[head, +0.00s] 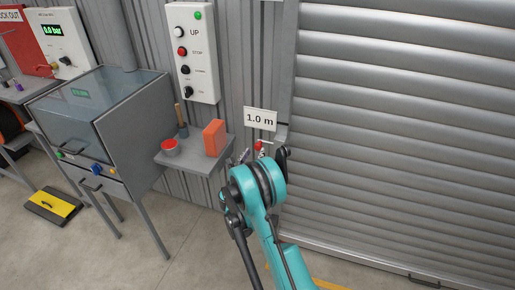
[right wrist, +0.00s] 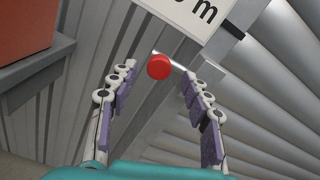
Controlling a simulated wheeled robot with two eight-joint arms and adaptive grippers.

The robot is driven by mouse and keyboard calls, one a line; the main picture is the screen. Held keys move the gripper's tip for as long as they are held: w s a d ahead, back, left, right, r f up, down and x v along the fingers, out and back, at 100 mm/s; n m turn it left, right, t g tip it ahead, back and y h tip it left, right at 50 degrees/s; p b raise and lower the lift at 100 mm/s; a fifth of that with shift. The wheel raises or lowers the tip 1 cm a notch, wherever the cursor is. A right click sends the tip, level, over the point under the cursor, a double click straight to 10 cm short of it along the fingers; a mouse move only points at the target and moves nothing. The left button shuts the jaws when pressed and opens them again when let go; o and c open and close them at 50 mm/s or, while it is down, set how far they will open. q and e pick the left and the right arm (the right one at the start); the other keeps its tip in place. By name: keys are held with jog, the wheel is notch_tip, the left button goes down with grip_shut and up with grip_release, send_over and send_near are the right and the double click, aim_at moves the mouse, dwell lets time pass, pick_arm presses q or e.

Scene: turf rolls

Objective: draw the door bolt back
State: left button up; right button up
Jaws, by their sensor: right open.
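The door bolt shows as a round red knob (right wrist: 159,67) on a short pale metal rod in the right wrist view. In the head view the red knob (head: 259,146) is small, just below the "1.0 m" sign and left of the roller door, partly hidden by my wrist. My right gripper (right wrist: 158,73) is open, with one finger on each side of the knob near the fingertips. I see gaps between knob and fingers; I cannot tell the exact depth. The rest of the bolt is hidden. My left gripper is not in view.
The "1.0 m" sign (head: 260,118) hangs just above the knob. The roller door (head: 400,130) fills the right. A control box (head: 192,52) is higher up.

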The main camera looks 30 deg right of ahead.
aim_at(257, 147)
jog(key=b+x, duration=0.1)
jog(key=x, duration=0.4)
grip_shut()
jog(key=shift+w+a, duration=0.1)
